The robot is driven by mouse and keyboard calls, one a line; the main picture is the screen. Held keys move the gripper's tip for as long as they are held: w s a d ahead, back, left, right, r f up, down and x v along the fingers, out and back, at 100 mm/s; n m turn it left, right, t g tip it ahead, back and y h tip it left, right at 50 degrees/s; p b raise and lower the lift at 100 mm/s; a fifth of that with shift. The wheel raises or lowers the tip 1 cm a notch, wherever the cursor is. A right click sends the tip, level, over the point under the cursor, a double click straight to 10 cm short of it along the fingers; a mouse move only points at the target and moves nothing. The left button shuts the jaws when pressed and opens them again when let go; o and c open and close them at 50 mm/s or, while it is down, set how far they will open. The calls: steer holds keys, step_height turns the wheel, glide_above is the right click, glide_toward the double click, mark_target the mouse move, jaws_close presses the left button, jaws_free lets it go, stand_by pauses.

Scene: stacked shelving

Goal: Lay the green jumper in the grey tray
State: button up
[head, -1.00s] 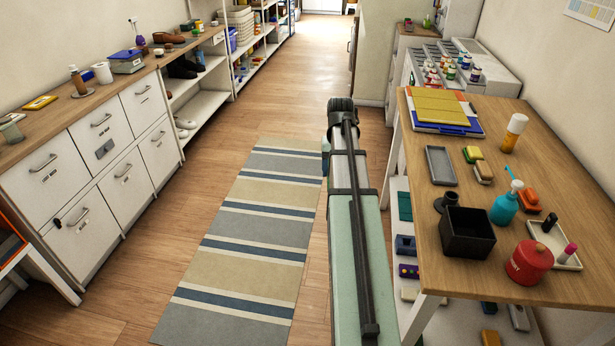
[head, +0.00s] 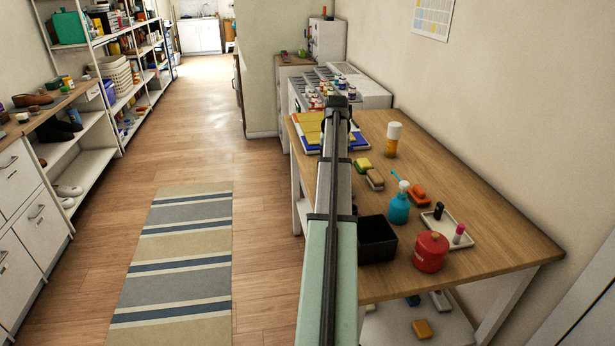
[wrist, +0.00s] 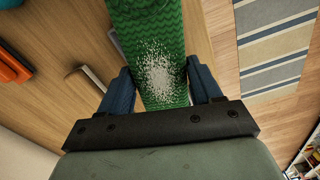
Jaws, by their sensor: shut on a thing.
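In the wrist view, my gripper (wrist: 159,76) has its two blue fingers on either side of the green jumper (wrist: 150,25), a ribbed green cloth with a patch of white specks. It is shut on the jumper, which stretches away past the fingertips over the wooden table. A thin grey edge (wrist: 116,42) shows beside the jumper; it may be the grey tray, mostly covered. In the head view my arm hides the tray, the jumper and the gripper.
The wooden table (head: 470,205) holds a black box (head: 377,240), a red canister (head: 431,251), a teal pump bottle (head: 399,207), sponges (head: 375,179) and a white dish (head: 452,228). Yellow and blue folders (head: 309,127) lie at its far left corner. A striped rug (head: 180,255) covers the floor to the left.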

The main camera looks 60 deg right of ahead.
steer(key=shift+n, duration=0.4)
steer(key=d, duration=0.2)
steer(key=w+d+r, duration=0.1)
steer(key=d, duration=0.1)
steer(key=d+r, duration=0.1)
steer(key=d, duration=0.1)
steer(key=shift+w+r, duration=0.15)
steer(key=shift+w, duration=0.25)
steer(key=shift+w+d+r+n, duration=0.15)
steer(key=shift+d+n, duration=0.1)
steer(key=shift+n, duration=0.05)
steer(key=shift+a+n, duration=0.3)
steer(key=shift+n, duration=0.4)
steer(key=shift+f, duration=3.55)
steer(key=o, duration=1.1)
steer(key=shift+o, duration=0.8)
steer(key=shift+r, duration=0.2)
